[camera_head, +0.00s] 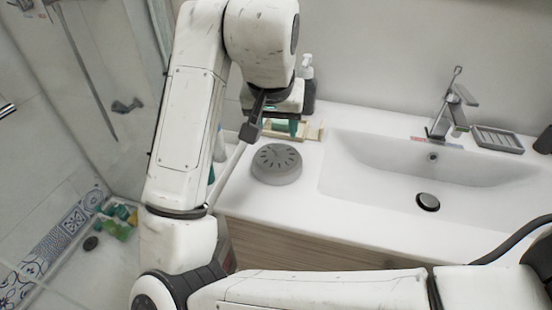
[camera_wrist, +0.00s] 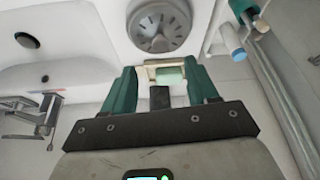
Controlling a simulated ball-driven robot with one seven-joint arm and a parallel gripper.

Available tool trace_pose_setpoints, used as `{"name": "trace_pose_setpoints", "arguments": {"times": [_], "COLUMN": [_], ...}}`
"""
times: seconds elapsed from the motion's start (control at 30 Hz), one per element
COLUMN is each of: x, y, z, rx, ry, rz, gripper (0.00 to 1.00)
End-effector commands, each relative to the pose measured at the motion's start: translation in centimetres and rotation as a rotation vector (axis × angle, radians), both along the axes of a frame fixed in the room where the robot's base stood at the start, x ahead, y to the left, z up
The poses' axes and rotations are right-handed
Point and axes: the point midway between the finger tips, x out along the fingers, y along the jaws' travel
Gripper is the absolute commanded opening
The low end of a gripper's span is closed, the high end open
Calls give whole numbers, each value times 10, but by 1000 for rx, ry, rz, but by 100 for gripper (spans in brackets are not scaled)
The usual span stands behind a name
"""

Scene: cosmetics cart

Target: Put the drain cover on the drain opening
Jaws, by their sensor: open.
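A grey round disc (camera_head: 277,163) with dark radial marks stands on the white counter. It also shows in the wrist view (camera_wrist: 160,27), beyond my fingertips. I cannot tell whether it is the drain cover. The sink basin has a dark round drain (camera_head: 428,202) with a light rim, also in the wrist view (camera_wrist: 27,40). I cannot tell whether it is open or covered. My gripper (camera_wrist: 160,74) is open, with teal fingers apart, above the counter behind the disc. A small wooden tray with a green item shows between the fingers, with no visible grip on it.
A tap (camera_head: 452,105) and a soap dish (camera_head: 497,139) stand behind the basin. A dark pump bottle (camera_head: 307,88) is close to my gripper. Several green bottles (camera_head: 117,229) and a dark round thing (camera_head: 90,243) lie on the shower floor. The counter right of the disc is clear.

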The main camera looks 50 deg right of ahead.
Motion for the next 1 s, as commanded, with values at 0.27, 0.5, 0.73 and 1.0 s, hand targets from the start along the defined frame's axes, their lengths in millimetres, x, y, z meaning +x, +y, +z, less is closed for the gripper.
{"name": "trace_pose_setpoints", "arguments": {"times": [0.27,0.5,0.73,1.0], "x": [5,10,14,14], "y": [-9,-15,-23,-23], "z": [-24,-54,-72,-72], "rx": [0,1,-1,0], "ry": [-1,2,0,-1], "rz": [0,1,0,0], "gripper": [58,58,58,54]}}
